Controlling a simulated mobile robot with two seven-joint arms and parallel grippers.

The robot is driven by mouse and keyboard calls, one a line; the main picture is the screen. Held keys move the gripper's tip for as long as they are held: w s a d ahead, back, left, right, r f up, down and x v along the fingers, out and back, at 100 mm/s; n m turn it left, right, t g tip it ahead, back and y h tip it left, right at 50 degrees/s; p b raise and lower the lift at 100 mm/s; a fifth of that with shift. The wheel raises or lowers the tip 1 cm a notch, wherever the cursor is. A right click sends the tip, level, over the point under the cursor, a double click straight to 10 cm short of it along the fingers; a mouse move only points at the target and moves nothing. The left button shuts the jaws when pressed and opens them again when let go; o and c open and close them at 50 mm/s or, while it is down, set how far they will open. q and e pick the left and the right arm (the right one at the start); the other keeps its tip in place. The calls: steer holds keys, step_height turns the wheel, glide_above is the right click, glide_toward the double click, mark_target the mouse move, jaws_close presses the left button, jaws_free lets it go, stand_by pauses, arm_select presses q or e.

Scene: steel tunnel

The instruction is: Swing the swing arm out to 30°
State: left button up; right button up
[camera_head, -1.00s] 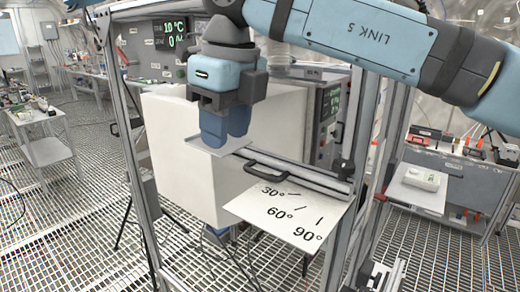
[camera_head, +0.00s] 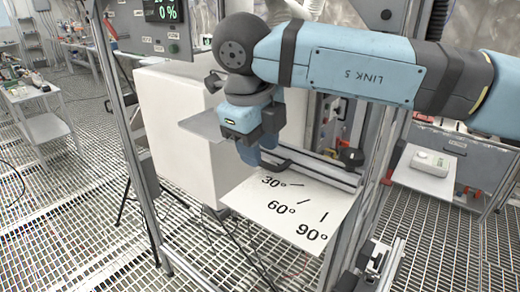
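The swing arm (camera_head: 329,173) is a grey metal bar with a dark handle, running along the back edge of the white angle card (camera_head: 250,199). A flat grey plate (camera_head: 206,124) is at its far left end. The card has marks at 30°, 60° and 90°; the bar lies behind the 30° mark. My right gripper (camera_head: 258,150) points down at the handle, with its blue fingers at the handle's left part. The fingers hide that part, and I cannot tell whether they are closed on it. My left gripper is not in view.
A large white box (camera_head: 180,130) stands behind the plate, inside a metal frame (camera_head: 122,130). A frame post (camera_head: 352,225) rises right of the card. A white side table (camera_head: 425,181) is at the right. The grating floor in front is open.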

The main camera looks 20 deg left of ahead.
steer(key=shift+w+f, duration=0.2)
steer(key=shift+f, duration=0.8)
jaws_close()
